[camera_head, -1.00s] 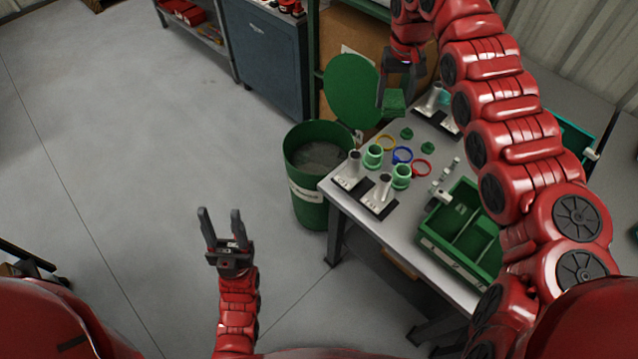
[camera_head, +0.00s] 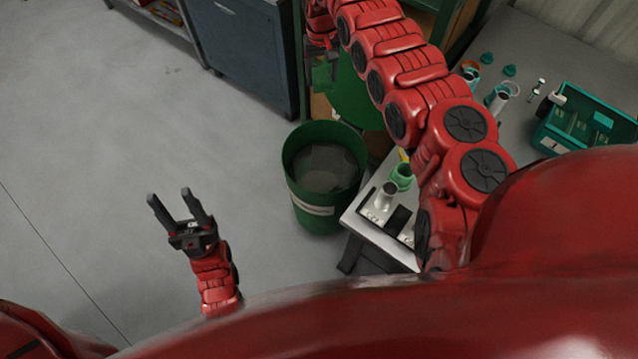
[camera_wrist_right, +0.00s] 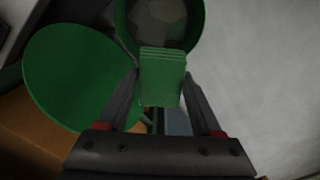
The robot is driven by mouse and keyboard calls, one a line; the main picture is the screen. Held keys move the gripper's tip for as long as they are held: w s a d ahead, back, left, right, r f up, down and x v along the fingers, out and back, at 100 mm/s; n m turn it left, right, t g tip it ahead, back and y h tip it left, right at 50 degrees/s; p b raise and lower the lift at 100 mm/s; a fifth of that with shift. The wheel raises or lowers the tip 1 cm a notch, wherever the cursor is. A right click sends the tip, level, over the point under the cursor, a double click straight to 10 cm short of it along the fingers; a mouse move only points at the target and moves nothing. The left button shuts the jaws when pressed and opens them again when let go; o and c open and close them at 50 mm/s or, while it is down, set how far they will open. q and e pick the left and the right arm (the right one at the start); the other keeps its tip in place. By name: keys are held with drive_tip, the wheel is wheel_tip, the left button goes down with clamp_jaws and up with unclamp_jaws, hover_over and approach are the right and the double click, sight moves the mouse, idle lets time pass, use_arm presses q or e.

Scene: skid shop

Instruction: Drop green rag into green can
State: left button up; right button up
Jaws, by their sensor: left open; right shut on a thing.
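The green can (camera_head: 325,211) stands on the floor at the table's corner, its round mouth open. Its green lid (camera_head: 357,98) is tilted up behind it. My right gripper (camera_head: 322,75) is shut on the green rag (camera_head: 325,76), held up above and behind the can's far rim in the head view. In the right wrist view the folded rag (camera_wrist_right: 162,78) sits between both fingertips of the gripper (camera_wrist_right: 163,90) and overlaps the near edge of the can's mouth (camera_wrist_right: 195,45). My left gripper (camera_head: 177,207) is open and empty over the floor.
The grey table (camera_head: 370,235) stands right of the can, with a green cup (camera_head: 402,176) and metal holders near its corner. A green divided box (camera_head: 585,125) is farther right. A blue cabinet (camera_head: 243,55) stands behind. The floor at left is clear.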

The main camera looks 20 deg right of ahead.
drive_tip(key=s+f+b, duration=0.1)
drive_tip(key=f+b, duration=0.2)
drive_tip(key=f, duration=0.7)
drive_tip(key=s+d+f+b, duration=0.1)
drive_tip(key=f+b, duration=0.3)
drive_tip(key=f, duration=0.6)
drive_tip(key=s+d+f+b, duration=0.1)
drive_tip(key=f+b, duration=0.3)
drive_tip(key=f, duration=0.6)
drive_tip(key=shift+s+f, duration=0.35)
drive_tip(key=shift+s, duration=0.5)
drive_tip(key=o, duration=1.4)
drive_tip(key=shift+r, duration=0.1)
